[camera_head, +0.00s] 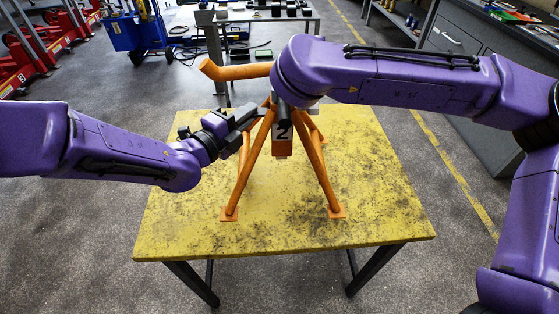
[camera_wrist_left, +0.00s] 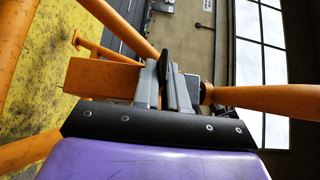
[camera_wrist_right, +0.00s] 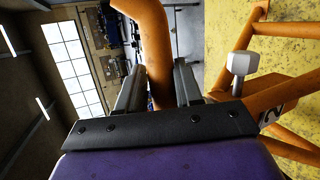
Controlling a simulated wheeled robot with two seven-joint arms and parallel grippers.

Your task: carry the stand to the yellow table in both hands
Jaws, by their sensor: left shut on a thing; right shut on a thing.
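The orange stand (camera_head: 282,147), marked "2", is upright over the middle of the yellow table (camera_head: 175,215). Its splayed legs end in flat feet that appear to touch the tabletop; a small gap cannot be ruled out. A bent orange tube (camera_head: 237,71) reaches left from its top. My left gripper (camera_head: 246,120) is shut on the stand near its upper part; its fingers (camera_wrist_left: 167,84) show in the left wrist view. My right gripper (camera_wrist_right: 158,85) has its fingers on either side of the orange tube and holds it. My right arm hides this grip in the head view.
A grey workbench (camera_head: 480,50) stands at the right. A low table with small items (camera_head: 262,13) is at the back. A blue trolley (camera_head: 135,30) and red jacks (camera_head: 40,45) stand at the back left. The rest of the yellow tabletop is clear.

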